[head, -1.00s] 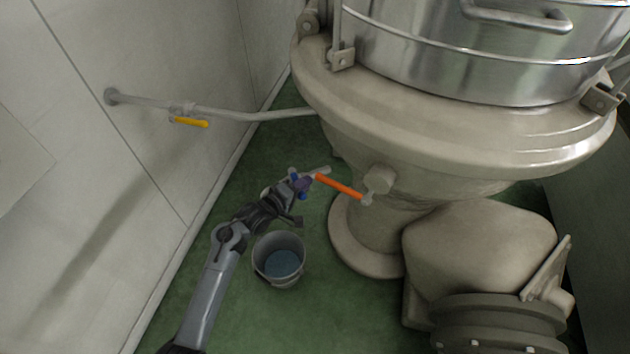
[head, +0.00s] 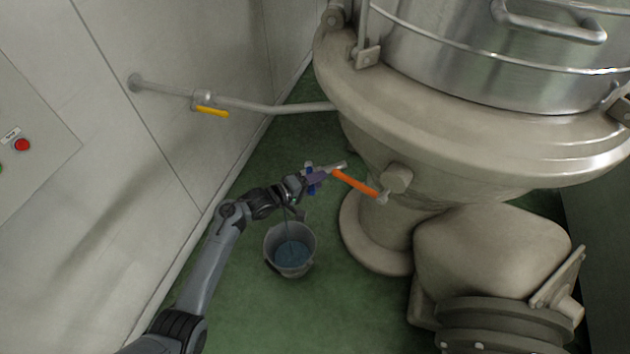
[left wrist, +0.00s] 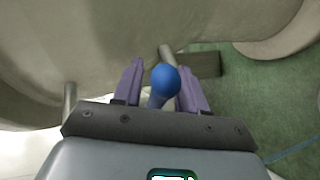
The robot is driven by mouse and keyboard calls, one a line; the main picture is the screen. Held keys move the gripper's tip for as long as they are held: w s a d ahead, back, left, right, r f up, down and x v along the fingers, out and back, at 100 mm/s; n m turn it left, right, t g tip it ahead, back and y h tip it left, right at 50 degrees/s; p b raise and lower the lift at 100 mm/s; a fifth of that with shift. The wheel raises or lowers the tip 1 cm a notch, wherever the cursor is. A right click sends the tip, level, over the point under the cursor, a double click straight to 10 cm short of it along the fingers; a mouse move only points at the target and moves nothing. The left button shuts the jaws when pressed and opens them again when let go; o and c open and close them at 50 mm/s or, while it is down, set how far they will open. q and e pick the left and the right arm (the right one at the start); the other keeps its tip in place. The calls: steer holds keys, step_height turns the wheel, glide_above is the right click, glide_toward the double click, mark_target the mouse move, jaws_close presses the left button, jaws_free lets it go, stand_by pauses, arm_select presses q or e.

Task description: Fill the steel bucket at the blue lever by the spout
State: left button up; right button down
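The grey steel bucket (head: 270,250) stands upright on the green floor, with bluish water in it. A thin line, which looks like a water stream, runs down into it from beneath my left gripper. The blue lever (head: 311,188) shows beside the gripper's purple fingers; in the left wrist view its round blue knob (left wrist: 165,79) sits between them. My left gripper (head: 316,179) is open around the knob, with a gap at least on the left side (left wrist: 160,85). The spout is hidden behind my gripper and arm. My right gripper is not in view.
An orange lever (head: 355,182) sits just right of my gripper on the large beige machine (head: 455,125). A wall pipe with a yellow lever (head: 212,111) is at upper left. A panel with a red button (head: 22,145) is at far left. Floor in front of the bucket is clear.

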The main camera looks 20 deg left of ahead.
arm_select(q)
steer(key=shift+s+a+r+p, duration=0.3)
steer(key=shift+s+a+p, duration=0.05)
steer(key=shift+s+p, duration=0.15)
steer(key=p+v, duration=0.3)
steer(key=v, duration=0.6)
steer(key=shift+s, duration=0.25)
steer(key=shift+a, duration=0.1)
